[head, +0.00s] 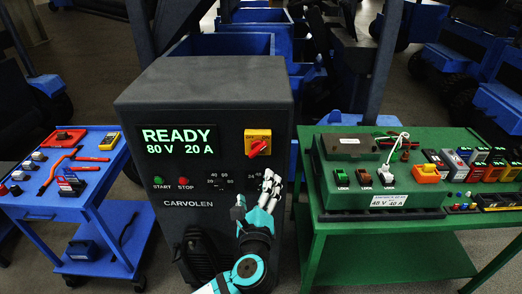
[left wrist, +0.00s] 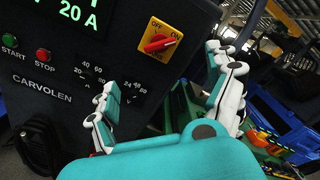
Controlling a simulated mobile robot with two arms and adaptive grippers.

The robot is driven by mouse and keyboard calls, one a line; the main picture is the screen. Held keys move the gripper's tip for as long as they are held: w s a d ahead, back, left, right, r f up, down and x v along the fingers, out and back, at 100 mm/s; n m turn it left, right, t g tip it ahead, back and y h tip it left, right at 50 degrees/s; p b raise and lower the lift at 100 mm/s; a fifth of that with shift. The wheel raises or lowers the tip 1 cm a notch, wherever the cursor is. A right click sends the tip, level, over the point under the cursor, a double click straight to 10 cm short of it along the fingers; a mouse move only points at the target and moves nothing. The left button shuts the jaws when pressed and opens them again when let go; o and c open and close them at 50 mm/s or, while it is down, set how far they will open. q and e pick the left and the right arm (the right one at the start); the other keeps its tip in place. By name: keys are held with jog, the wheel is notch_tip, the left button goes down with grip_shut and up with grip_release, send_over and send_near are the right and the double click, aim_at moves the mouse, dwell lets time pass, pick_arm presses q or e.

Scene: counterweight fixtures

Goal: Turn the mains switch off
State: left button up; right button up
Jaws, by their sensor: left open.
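The mains switch (head: 257,143) is a red rotary handle on a yellow plate, on the front of the dark grey CARVOLEN charger (head: 205,90). In the left wrist view the switch (left wrist: 159,43) shows OFF and ON labels, and its handle points toward ON. The charger's display (head: 180,141) reads READY, 80 V 20 A. My left gripper (head: 255,190) is open and empty, below the switch and apart from it. In the left wrist view its fingers (left wrist: 165,78) are spread, with the switch above and between them. My right gripper is not in view.
Green START (head: 158,182) and red STOP (head: 183,183) buttons sit on the panel's left. A blue cart (head: 75,205) with tools stands left. A green bench (head: 400,225) with a lock-labelled unit and several small parts stands close on the right.

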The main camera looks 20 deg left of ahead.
aim_at(257, 152)
pick_arm(q)
jog(key=p+x, duration=0.3)
jog(key=x, duration=1.2)
jog(key=shift+w+a+p, duration=0.1)
jog(key=shift+w+p, duration=0.05)
jog(key=shift+p, duration=0.2)
jog(key=shift+c, duration=1.2)
jog(key=c, duration=0.9)
jog(key=shift+f, duration=0.1)
jog(key=shift+c, duration=0.2)
